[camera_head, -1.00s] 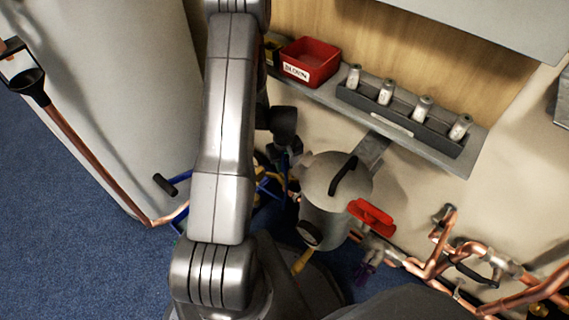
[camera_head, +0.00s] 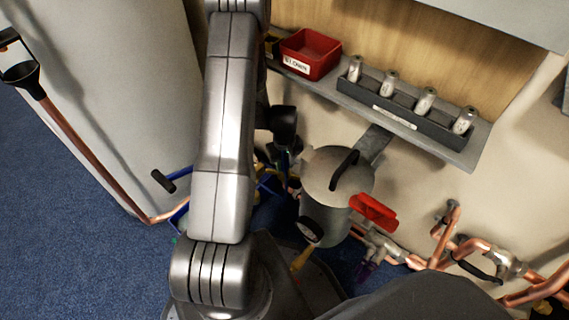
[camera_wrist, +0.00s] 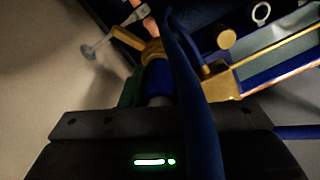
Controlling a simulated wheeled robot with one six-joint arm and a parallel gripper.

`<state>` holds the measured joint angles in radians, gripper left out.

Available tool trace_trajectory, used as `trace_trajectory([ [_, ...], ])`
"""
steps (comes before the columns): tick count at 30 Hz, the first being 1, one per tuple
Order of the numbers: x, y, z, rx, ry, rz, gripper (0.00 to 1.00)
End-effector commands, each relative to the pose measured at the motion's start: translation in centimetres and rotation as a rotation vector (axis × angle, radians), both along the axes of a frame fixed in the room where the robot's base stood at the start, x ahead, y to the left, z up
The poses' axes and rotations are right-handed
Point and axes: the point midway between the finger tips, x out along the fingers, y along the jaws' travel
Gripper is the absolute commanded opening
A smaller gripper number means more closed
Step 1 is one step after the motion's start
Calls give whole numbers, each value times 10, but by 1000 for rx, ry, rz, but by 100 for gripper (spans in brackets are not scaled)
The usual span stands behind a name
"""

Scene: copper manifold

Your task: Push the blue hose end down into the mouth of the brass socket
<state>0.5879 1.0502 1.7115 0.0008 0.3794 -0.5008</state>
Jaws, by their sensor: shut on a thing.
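In the wrist view, my gripper (camera_wrist: 155,88) points up the picture, and its fingers are dim and partly covered. It is shut on a short blue hose end (camera_wrist: 157,76), which has a grey part below it. The brass socket (camera_wrist: 153,50) is just beyond the blue end and lined up with it. I cannot tell whether the end touches the mouth or is inside it. A long blue hose length (camera_wrist: 192,85) crosses in front and hides the right side. In the head view, my arm hides most of the gripper and the socket.
Copper pipes (camera_head: 470,250) run along the wall at the right. A shelf (camera_head: 470,150) above holds a red bin (camera_head: 310,55) and several small bottles. Blue floor (camera_head: 70,240) is open at the left.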

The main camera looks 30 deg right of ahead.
Motion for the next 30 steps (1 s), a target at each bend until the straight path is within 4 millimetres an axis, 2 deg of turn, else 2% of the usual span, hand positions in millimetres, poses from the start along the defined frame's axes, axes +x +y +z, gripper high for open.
trace_trajectory([
  [30,0,0,-14,0,0,0,2],
])
